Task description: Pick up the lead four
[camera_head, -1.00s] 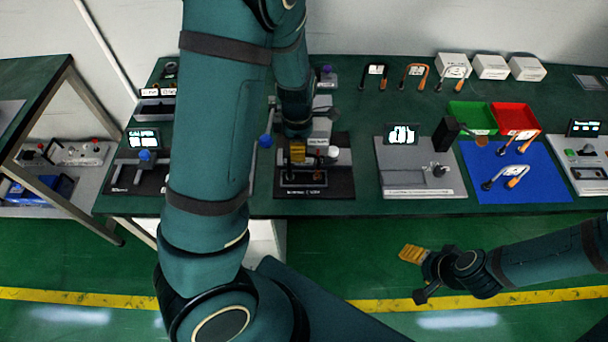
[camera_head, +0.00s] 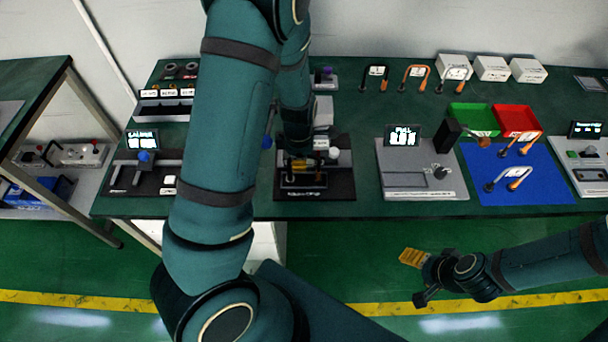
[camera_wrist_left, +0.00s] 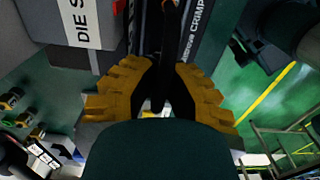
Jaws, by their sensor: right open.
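Several arched leads with white tags are in the head view. A black one (camera_head: 365,80), an orange one (camera_head: 407,78) and a grey-and-orange one (camera_head: 440,82) stand at the back of the bench. An orange one (camera_head: 540,136) and a white-and-orange one (camera_head: 513,184) are on the blue mat (camera_head: 480,158). I cannot read which is lead four. My left gripper (camera_head: 302,166) is at the black-based crimp station (camera_head: 340,186); in the left wrist view its yellow fingers (camera_wrist_left: 160,88) flank a dark part, grip unclear. My right gripper (camera_head: 412,276) is open, in front of the bench, apart from the leads.
Green (camera_head: 470,120) and red (camera_head: 515,118) trays sit behind the mat. A grey pull tester (camera_head: 400,182) with a display stands between crimp station and mat. White boxes (camera_head: 491,68) line the back. My left arm hides part of the bench's left half.

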